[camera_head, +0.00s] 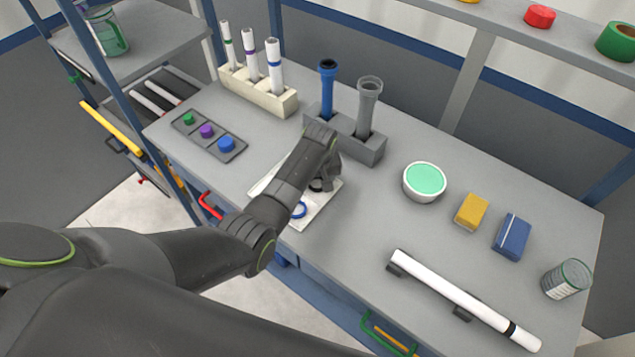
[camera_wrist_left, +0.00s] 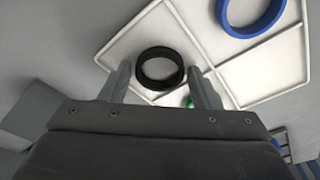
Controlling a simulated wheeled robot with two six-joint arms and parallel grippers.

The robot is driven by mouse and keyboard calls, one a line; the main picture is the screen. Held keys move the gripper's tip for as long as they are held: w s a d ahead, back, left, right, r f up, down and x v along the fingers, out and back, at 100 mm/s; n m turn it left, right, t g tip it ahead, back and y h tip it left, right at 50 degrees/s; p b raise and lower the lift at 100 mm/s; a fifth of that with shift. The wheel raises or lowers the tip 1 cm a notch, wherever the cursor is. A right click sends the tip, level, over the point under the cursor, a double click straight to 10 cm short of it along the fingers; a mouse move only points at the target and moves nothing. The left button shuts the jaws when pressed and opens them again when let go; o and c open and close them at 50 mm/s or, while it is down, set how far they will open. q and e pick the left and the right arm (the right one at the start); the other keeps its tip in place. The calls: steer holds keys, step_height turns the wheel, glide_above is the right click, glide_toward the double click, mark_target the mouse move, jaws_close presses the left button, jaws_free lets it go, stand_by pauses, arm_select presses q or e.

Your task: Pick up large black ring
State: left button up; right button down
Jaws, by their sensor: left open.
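The large black ring (camera_wrist_left: 160,85) lies on a white divided tray (camera_wrist_left: 290,68) in the left wrist view. My left gripper (camera_wrist_left: 160,69) is open, with one finger on each side of the ring in that picture. I cannot tell whether the fingers touch it. In the head view my left gripper (camera_head: 322,182) points down over the tray (camera_head: 325,204), and my arm hides part of the tray. A blue ring (camera_wrist_left: 246,33) lies in another part of the tray; it also shows in the head view (camera_head: 299,216). My right gripper is not in view.
A grey holder (camera_head: 370,150) with a blue and a grey pipe stands just behind my left gripper. A cream rack (camera_head: 262,93) holds white pipes. A green-filled bowl (camera_head: 424,182), yellow and blue blocks, a can and a long white pipe (camera_head: 460,295) occupy the right side.

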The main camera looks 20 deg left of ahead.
arm_select(q)
steer(key=shift+c, duration=0.2)
steer(key=c, duration=0.7)
steer(key=shift+r, duration=0.1)
